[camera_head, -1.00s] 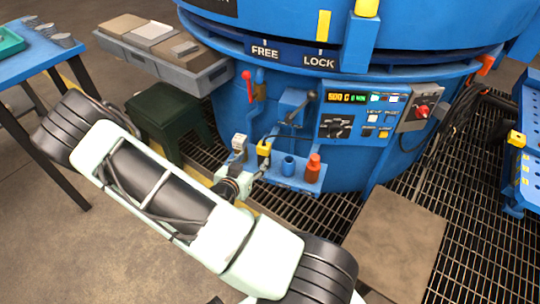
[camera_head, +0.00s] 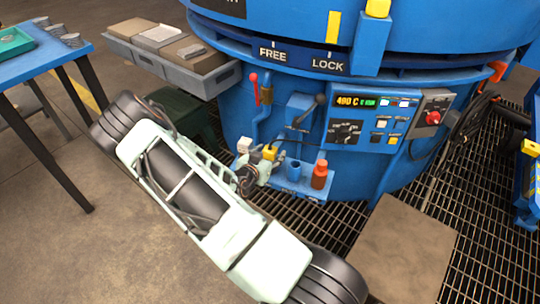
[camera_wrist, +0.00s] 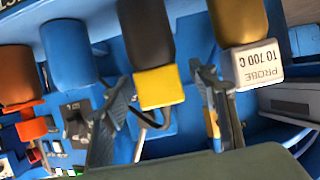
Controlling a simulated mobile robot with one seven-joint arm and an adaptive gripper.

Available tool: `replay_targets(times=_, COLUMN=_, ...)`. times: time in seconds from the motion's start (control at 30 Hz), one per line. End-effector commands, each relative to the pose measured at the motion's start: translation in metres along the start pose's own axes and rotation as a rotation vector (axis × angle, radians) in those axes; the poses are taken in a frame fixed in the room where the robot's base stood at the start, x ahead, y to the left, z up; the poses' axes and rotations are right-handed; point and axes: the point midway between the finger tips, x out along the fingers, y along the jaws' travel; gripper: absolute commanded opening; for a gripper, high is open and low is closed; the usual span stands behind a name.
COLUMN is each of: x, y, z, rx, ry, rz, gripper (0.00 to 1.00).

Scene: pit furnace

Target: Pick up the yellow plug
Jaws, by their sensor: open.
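The yellow plug (camera_head: 270,153) is on the small blue shelf at the furnace front. In the wrist view it is a yellow block (camera_wrist: 160,87) joined to a dark cylinder, with a dark cable below it. My gripper (camera_wrist: 164,82) is open, with one finger on each side of the yellow block in the picture. The left finger is near the block's left edge, and a wider gap shows on the right. I see no grip on it. In the head view my gripper (camera_head: 257,170) is at the shelf, partly hidden by my wrist.
A white block labelled "PROBE TO 700 C" (camera_wrist: 258,64) is close beside my right finger. The control panel (camera_head: 366,118) and a lever (camera_head: 312,108) are above the shelf.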

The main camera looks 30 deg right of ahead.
Motion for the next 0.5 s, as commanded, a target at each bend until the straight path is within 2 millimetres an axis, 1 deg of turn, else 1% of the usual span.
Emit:
replay_targets(times=0.17, x=0.0001, y=-0.0001, z=-0.0001, rx=0.000, ry=-0.001, rz=0.000, gripper=0.54)
replay_targets(times=0.2, x=0.0000, y=-0.0001, z=-0.0001, rx=-0.001, ry=-0.001, rz=0.000, gripper=0.51)
replay_targets(times=0.5, x=-0.0002, y=-0.0001, z=0.0001, rx=-0.001, ry=-0.001, rz=0.000, gripper=0.18)
